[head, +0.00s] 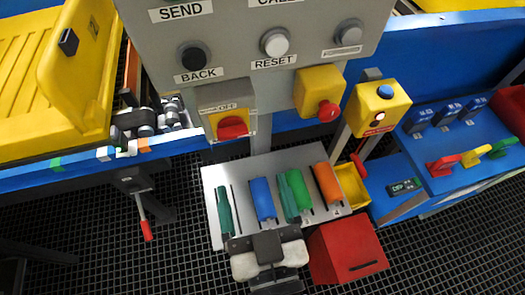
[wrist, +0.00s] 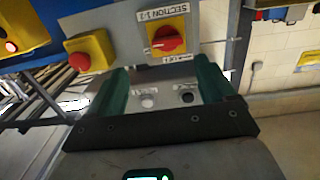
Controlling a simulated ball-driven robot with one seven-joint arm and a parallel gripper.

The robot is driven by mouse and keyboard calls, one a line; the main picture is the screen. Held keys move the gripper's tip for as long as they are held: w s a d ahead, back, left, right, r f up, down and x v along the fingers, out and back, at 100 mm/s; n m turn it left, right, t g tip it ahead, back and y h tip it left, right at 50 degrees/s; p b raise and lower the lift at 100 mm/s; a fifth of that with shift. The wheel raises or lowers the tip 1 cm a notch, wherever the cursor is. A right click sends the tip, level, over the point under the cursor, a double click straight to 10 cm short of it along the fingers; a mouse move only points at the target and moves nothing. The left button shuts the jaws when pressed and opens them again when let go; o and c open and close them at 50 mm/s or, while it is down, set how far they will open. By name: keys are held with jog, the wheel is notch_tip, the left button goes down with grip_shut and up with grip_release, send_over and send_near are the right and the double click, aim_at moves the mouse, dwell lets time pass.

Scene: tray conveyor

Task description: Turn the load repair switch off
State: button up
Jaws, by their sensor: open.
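A red rotary switch (head: 232,127) on a yellow plate sits at the lower left of the grey control panel (head: 250,72). Its label seems to include "OFF"; I cannot read "load repair". A red rotary knob on a yellow plate (wrist: 168,40) also shows top centre in the wrist view, with the picture seemingly upside down. My gripper (head: 255,196) is open and empty, with two teal fingers well apart, below the panel in the head view. In the wrist view the knob appears just beyond and between the fingertips (wrist: 162,72). No contact with it shows.
A yellow box with a red stop button (head: 318,92) stands right of the switch. Black BACK (head: 194,56) and grey RESET (head: 275,42) buttons are above it. A grey plate (head: 325,160) with coloured cylinders and a red box (head: 345,250) lie below.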

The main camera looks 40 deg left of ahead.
aim_at(234, 136)
jog(key=shift+y, duration=0.3)
jog(key=x, duration=0.3)
jog(key=p+x, duration=0.1)
jog(key=x, duration=0.3)
jog(key=p+x, duration=0.1)
jog(key=x, duration=0.2)
jog(key=shift+s+a+r, duration=0.15)
jog(key=shift+a+r, duration=0.1)
jog(key=shift+a, duration=0.3)
jog(key=shift+c, duration=0.5)
jog(key=c, duration=1)
jog(key=shift+o, duration=0.2)
